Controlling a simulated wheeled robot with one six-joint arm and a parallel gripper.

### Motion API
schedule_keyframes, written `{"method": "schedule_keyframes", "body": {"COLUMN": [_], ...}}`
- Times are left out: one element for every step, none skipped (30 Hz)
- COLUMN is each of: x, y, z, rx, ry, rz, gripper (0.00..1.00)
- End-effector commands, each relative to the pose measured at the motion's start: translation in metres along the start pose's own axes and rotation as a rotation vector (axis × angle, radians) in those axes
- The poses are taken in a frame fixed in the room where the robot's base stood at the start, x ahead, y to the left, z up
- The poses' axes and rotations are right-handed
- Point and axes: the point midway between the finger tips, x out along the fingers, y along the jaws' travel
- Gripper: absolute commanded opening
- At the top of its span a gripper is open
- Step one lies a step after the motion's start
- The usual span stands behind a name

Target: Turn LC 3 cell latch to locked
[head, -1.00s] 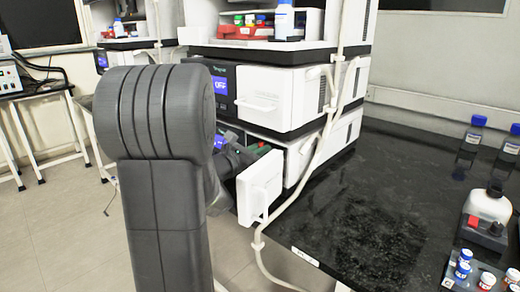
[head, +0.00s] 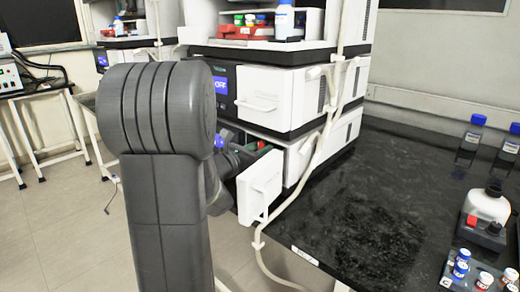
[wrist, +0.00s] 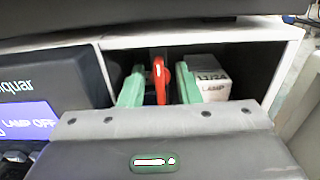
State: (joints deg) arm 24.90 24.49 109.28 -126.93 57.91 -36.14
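A red latch lever (wrist: 159,80) stands upright inside the open compartment of the lower white instrument module (head: 303,152). My gripper (wrist: 159,88) reaches into this compartment with its two green fingers, one on each side of the red lever. The fingers are apart, and a gap shows between the lever and the left finger; contact on the right side is hard to tell. A white block marked LAMP (wrist: 210,82) sits just right of the right finger. In the head view, my arm hides most of the gripper (head: 252,152). The lever's base is hidden.
The module's white door (head: 260,188) stands open beside my gripper. Pale tubing (head: 312,160) hangs down the stack's right side. A display reading LAMP OFF (wrist: 28,120) is left of the compartment. Bottles (head: 487,205) and a vial rack (head: 466,278) stand right on the black bench (head: 385,195).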

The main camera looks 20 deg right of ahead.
Motion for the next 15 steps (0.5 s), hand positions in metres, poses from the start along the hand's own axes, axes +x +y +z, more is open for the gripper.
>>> {"method": "schedule_keyframes", "body": {"x": [-0.003, -0.005, -0.01, -0.014, -0.019, -0.027, -0.033, -0.039, -0.048, -0.054, -0.061, -0.069, -0.074, -0.08, -0.088], "y": [0.001, 0.001, 0.001, 0.001, 0.001, 0.001, 0.001, 0.002, 0.002, 0.002, 0.001, 0.002, 0.002, 0.002, 0.001], "z": [0.001, 0.001, 0.001, 0.001, 0.001, 0.002, 0.001, 0.002, 0.002, 0.002, 0.002, 0.001, 0.002, 0.002, 0.002], "rx": [0.0, 0.0, 0.0, 0.0, -0.001, 0.0, -0.001, 0.0, 0.0, -0.001, -0.001, -0.001, 0.0, 0.0, -0.001], "ry": [0.0, 0.0, 0.0, 0.0, 0.001, 0.0, 0.001, 0.0, 0.0, 0.001, 0.0, 0.002, 0.0, 0.0, 0.001], "rz": [0.002, 0.002, 0.003, 0.004, 0.005, 0.004, 0.005, 0.006, 0.006, 0.007, 0.006, 0.006, 0.006, 0.007, 0.005], "gripper": [0.3, 0.3, 0.3, 0.3, 0.3, 0.3, 0.3, 0.3, 0.3, 0.3, 0.3, 0.3, 0.3, 0.3, 0.3]}}
